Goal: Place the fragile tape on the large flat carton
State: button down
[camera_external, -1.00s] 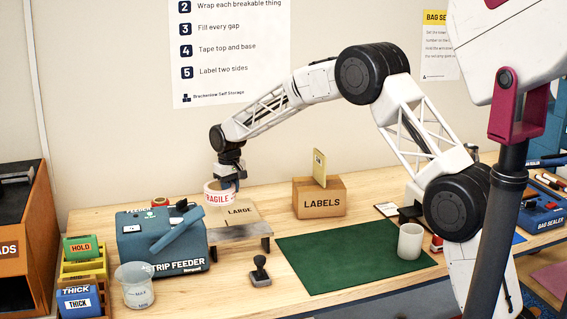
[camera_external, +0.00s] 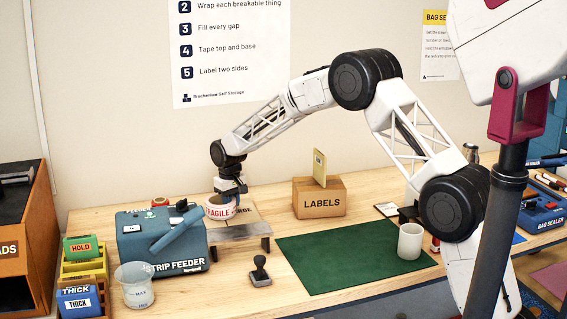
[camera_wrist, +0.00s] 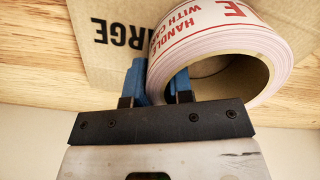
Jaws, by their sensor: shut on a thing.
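The fragile tape (camera_external: 220,211) is a white roll with red print and a brown cardboard core. My gripper (camera_external: 229,195) is shut on the wall of the roll; in the wrist view its blue fingers (camera_wrist: 160,82) stand either side of the tape's wall (camera_wrist: 205,40). The large flat carton (camera_external: 244,215) is a brown sheet on a low grey stand, also in the wrist view (camera_wrist: 115,55). The roll is low over the carton's left part and covers some of its lettering. Whether it touches the carton cannot be told.
A blue strip feeder (camera_external: 165,240) stands close on the left. A LABELS box (camera_external: 319,203) is to the right. A black stamp (camera_external: 260,275) and a green mat (camera_external: 350,258) lie in front. A clear beaker (camera_external: 134,288) is at the front left.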

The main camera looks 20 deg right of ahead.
jog(key=shift+f, duration=0.1)
jog(key=c, duration=1)
grip_release()
notch_tip(320, 180, up, 12)
jog(key=shift+r, duration=0.1)
dwell(0.5)
